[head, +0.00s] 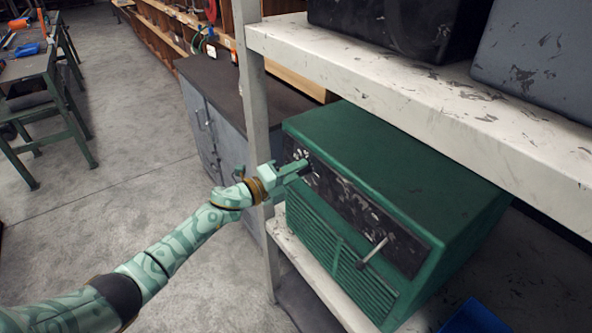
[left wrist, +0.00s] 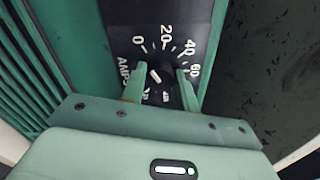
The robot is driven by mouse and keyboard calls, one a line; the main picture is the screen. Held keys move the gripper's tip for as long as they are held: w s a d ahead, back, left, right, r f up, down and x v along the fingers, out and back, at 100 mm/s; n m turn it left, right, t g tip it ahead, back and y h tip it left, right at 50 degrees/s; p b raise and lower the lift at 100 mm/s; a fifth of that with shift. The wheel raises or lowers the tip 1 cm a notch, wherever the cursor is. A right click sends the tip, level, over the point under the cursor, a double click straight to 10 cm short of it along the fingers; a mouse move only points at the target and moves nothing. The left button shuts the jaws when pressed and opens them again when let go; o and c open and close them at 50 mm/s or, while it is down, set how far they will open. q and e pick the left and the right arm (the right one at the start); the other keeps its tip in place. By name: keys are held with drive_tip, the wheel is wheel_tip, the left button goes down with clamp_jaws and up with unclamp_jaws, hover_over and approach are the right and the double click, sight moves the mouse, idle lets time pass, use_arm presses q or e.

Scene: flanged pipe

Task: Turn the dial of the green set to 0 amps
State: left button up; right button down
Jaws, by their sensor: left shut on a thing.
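The green set (head: 390,165) stands on the lower shelf, its black front panel facing my left arm. My left gripper (head: 304,169) is at the left end of that panel, where the dial is mostly hidden in the head view. In the left wrist view the gripper's fingers (left wrist: 160,82) are shut on the dial (left wrist: 165,72), one on each side. The scale around it reads 0, 20, 40 and 60, with AMPS at the left and lower figures partly covered. A slanted white mark shows on the dial; I cannot tell which figure it points to. My right gripper is out of view.
A lever (head: 372,253) sticks out from the right part of the set's panel. The white upper shelf (head: 420,95) runs above the set, with dark cases on it. A shelf post (head: 256,100) stands left of the set. Open floor (head: 130,170) lies to the left.

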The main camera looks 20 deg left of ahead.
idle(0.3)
use_arm(q)
drive_tip(key=o, duration=1)
drive_tip(key=v, duration=1.6)
drive_tip(key=shift+s+a, duration=0.15)
drive_tip(key=shift+a, duration=0.05)
drive_tip(key=shift+f, duration=0.1)
